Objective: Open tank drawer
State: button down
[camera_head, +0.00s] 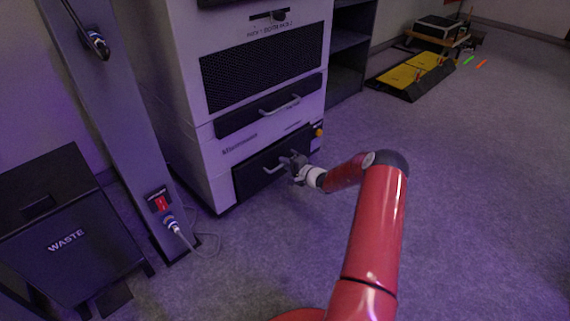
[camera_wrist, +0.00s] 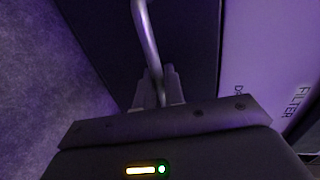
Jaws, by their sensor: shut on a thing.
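The tank drawer (camera_head: 248,178) is the dark bottom front of the white cabinet in the head view. It looks closed or nearly so, with its face about level with the cabinet front. Its metal bar handle (camera_head: 272,168) is partly hidden by my gripper (camera_head: 295,163). In the wrist view the handle (camera_wrist: 144,30) runs down between the two fingers of my gripper (camera_wrist: 156,88), which are shut on it. The dark drawer face (camera_wrist: 185,45) fills the middle behind it.
Above is another drawer with a handle (camera_head: 280,104) and a mesh panel (camera_head: 262,66). A black waste bin (camera_head: 65,235) and a grey post (camera_head: 115,120) with a red switch stand left. Yellow ramps (camera_head: 412,72) lie at the back right. Floor before the cabinet is clear.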

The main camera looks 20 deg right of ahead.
jog(key=f+v, duration=0.3)
jog(key=v, duration=1.2)
jog(key=s+f+v, duration=0.1)
jog(key=f+v, duration=0.2)
jog(key=v, duration=1.2)
jog(key=shift+s+d, duration=0.3)
jog(key=shift+s, duration=0.15)
jog(key=shift+r, duration=0.1)
jog(key=c, duration=1.6)
grip_release()
jog(key=shift+c, duration=0.2)
jog(key=v, duration=0.7)
jog(key=shift+s+p, duration=0.3)
jog(key=shift+d, duration=0.15)
